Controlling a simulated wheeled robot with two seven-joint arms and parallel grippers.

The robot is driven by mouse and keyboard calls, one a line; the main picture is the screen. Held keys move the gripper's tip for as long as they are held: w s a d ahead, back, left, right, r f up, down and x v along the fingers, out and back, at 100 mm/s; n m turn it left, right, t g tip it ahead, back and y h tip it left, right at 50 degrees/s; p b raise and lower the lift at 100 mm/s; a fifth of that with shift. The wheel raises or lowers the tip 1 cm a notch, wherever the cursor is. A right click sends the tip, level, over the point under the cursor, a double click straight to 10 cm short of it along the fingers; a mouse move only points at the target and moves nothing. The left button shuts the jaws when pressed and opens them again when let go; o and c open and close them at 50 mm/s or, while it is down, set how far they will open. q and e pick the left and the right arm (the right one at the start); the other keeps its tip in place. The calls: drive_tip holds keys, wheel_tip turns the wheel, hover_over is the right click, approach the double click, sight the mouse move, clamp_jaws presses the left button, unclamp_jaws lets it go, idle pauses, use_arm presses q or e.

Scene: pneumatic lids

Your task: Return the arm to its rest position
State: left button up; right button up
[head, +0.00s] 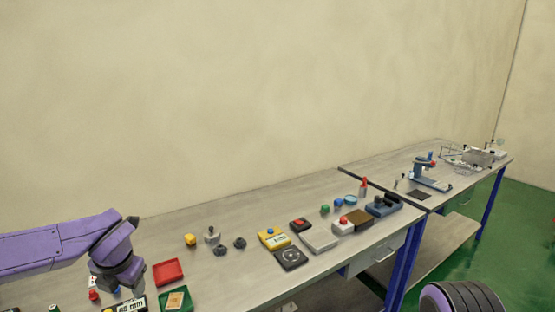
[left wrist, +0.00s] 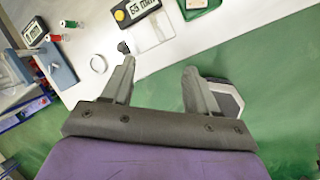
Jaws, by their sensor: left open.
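My left arm (head: 50,246) is purple and reaches in from the left over the workbench in the head view. Its dark wrist (head: 118,268) hangs low over the bench's left end, and its fingertips are not clear there. In the left wrist view my left gripper (left wrist: 157,75) has its two grey fingers well apart, with nothing between them. The fingers show over the bench edge and the green floor. My right gripper is in neither view.
The grey workbench (head: 255,205) runs along the wall. A second bench with a blue press (head: 426,172) is at the right. Green floor (head: 525,215) lies beyond.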

use_arm(q)
drive_tip(key=s+d+f+m+t+y+b, duration=0.1)
drive_tip(key=s+f+m+t+y+b, duration=0.15)
drive_tip(key=f+m, duration=0.75)
drive_tip(key=s+d+f+m+t+y+b, duration=0.1)
drive_tip(key=s+f+m+b, duration=0.4)
drive_tip(key=f, duration=0.9)
drive_tip(key=s+d+f+m+g+h+b, duration=0.1)
drive_tip(key=s+f+m+b, duration=0.5)
drive_tip(key=s+f+m, duration=0.6)
drive_tip(key=s+f+g+h, duration=0.1)
drive_tip(key=s+f+g, duration=0.1)
drive_tip(key=s+f, duration=0.7)
drive_tip(key=shift+s+d+f+m+h, duration=0.35)
drive_tip(key=shift+s+d+m, duration=0.05)
drive_tip(key=shift+s, duration=0.3)
